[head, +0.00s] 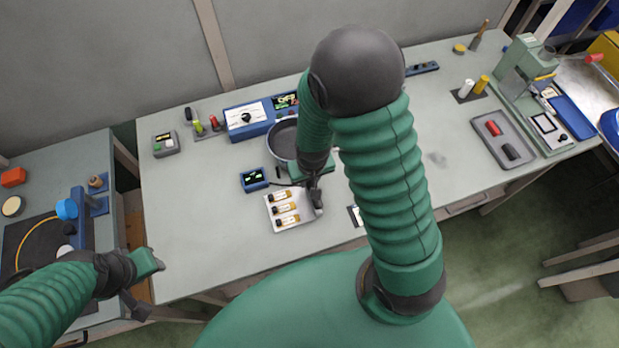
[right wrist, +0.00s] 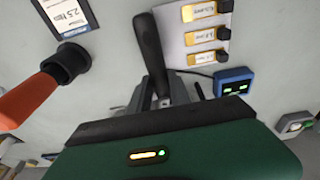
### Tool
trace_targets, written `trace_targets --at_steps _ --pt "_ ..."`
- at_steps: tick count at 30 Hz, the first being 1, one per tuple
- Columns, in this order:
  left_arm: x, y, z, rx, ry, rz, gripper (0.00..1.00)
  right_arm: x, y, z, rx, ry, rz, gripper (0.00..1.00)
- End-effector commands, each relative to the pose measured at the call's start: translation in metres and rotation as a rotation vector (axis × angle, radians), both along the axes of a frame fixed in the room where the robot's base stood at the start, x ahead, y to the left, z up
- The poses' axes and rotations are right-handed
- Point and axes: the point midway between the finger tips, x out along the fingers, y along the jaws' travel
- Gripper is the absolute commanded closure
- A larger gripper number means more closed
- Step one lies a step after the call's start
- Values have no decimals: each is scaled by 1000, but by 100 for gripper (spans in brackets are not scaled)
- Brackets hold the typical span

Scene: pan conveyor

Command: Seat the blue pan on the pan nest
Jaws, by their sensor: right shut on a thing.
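The pan (head: 283,135), dark inside with a grey-blue rim, is at the back middle of the table, partly hidden by my right arm. My right gripper (head: 314,184) is in front of it, shut on a black handle. The handle (right wrist: 148,45) points away from the gripper in the right wrist view, where the gripper's green body hides the pan. I cannot make out the pan nest; it may be hidden under the pan or behind the arm. My left gripper (head: 146,278) is at the table's left front edge, apart from the pan; its jaw opening is unclear.
A pale tray with yellow-labelled vials (head: 270,222) lies beside the handle. A small blue display box (head: 254,180) and a larger blue unit (head: 243,117) stand close to the pan. An orange-handled tool (right wrist: 28,100) is near the right gripper. The table's left front is clear.

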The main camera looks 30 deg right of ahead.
Motion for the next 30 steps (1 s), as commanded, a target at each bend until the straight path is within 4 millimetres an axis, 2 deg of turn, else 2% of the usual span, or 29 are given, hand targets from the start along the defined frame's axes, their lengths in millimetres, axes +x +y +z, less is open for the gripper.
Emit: trace_targets --at_steps 11,24,30 --pt "0 0 0 0 0 0 64 1 0 0 0 -2 0 100" --pt "0 0 -13 0 0 0 64 -2 -5 -13 -13 -28 2 100" --pt "0 0 -13 0 0 0 64 -3 -6 -13 -15 -32 2 100"
